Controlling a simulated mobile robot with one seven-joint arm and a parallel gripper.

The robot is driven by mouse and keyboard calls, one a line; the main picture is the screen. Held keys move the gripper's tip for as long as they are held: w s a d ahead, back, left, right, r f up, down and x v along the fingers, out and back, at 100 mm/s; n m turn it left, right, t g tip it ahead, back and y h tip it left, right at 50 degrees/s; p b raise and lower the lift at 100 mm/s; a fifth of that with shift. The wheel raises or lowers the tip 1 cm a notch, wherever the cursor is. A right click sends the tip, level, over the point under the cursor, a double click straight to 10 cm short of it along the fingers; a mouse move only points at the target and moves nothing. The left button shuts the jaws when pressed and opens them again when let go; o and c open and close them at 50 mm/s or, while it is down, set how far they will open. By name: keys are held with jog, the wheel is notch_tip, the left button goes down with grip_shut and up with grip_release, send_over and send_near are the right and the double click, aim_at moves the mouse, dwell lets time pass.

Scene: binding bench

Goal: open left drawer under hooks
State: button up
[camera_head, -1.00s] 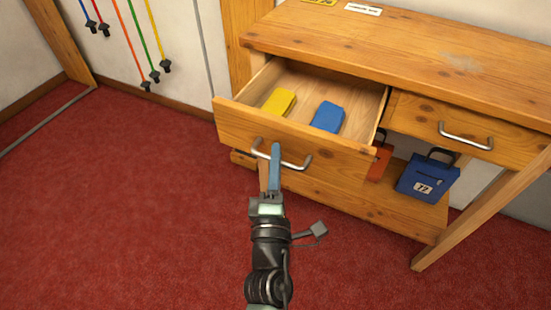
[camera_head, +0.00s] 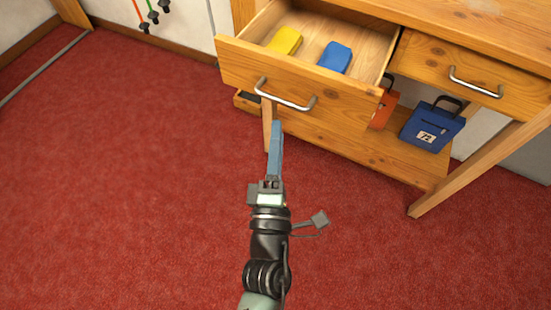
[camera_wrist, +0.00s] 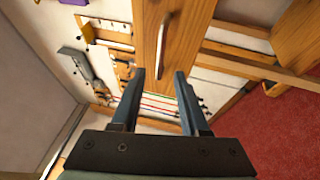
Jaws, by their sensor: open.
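The left drawer (camera_head: 235,62) is pulled well out of the wooden bench. A yellow block (camera_head: 285,40) and a blue block (camera_head: 335,57) lie inside it. Its silver bar handle (camera_head: 285,97) is on the front panel. My gripper (camera_head: 275,128) is below and in front of the handle, apart from it. In the wrist view my gripper's two fingers (camera_wrist: 158,76) are spread with nothing between them. The handle (camera_wrist: 162,45) shows beyond the fingertips there, on the drawer front (camera_wrist: 185,65).
The right drawer (camera_head: 470,70) is shut. A blue bag (camera_head: 432,126) and an orange bag (camera_head: 383,105) are at the lower shelf (camera_head: 360,145). A bench leg (camera_head: 480,165) stands at the right. Red carpet (camera_head: 120,200) lies clear to the left. Cords with dark ends (camera_head: 150,15) hang on the wall.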

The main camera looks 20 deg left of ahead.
jog(key=shift+v, duration=2.3)
